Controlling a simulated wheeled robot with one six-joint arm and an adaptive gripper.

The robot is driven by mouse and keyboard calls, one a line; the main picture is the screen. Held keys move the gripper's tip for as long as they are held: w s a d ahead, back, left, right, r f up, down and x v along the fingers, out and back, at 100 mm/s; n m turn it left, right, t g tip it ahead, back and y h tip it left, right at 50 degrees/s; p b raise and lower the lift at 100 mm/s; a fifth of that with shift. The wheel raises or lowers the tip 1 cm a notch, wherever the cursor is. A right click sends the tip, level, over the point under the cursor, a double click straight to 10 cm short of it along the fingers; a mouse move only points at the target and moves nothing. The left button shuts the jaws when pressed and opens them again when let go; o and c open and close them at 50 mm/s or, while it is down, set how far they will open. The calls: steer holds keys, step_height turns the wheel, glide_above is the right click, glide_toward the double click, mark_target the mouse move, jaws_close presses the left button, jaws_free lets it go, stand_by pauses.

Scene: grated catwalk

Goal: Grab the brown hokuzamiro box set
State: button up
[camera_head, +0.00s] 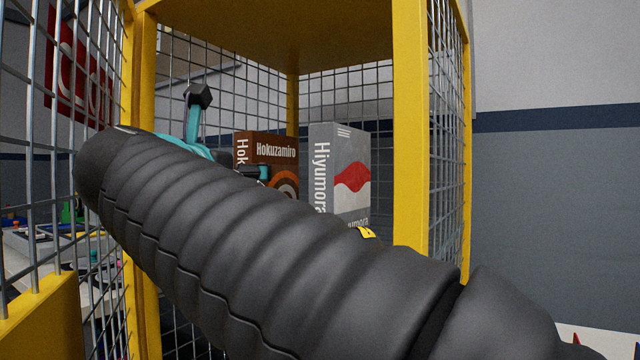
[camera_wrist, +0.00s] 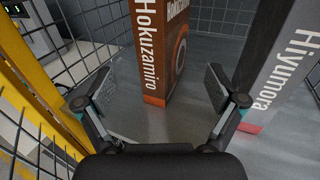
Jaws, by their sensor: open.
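The brown Hokuzamiro box set (camera_head: 275,149) stands upright inside a yellow-framed mesh cage, partly hidden by my arm and gripper in the head view. In the wrist view the brown box (camera_wrist: 150,58) stands on the grey floor of the cage, its spine and part of its front showing. My gripper (camera_wrist: 158,92) is open, one finger to the left of the box and one to the right. The box's lower part shows between and beyond the fingers, and neither finger appears to touch it. In the head view one finger (camera_head: 198,97) sticks up left of the box.
A grey Hiyumora box (camera_head: 340,175) stands just right of the brown box, and its spine (camera_wrist: 268,90) is close to my right finger in the wrist view. Yellow posts (camera_head: 410,130) and wire mesh walls (camera_head: 446,140) enclose the space. Bare floor (camera_wrist: 150,122) lies before the brown box.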

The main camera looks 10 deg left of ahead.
mark_target(269, 184)
steer(key=w, duration=1.2)
steer(key=shift+d+f+p, duration=0.2)
steer(key=shift+d+p, duration=0.15)
steer(key=shift+p, duration=0.05)
jaws_close()
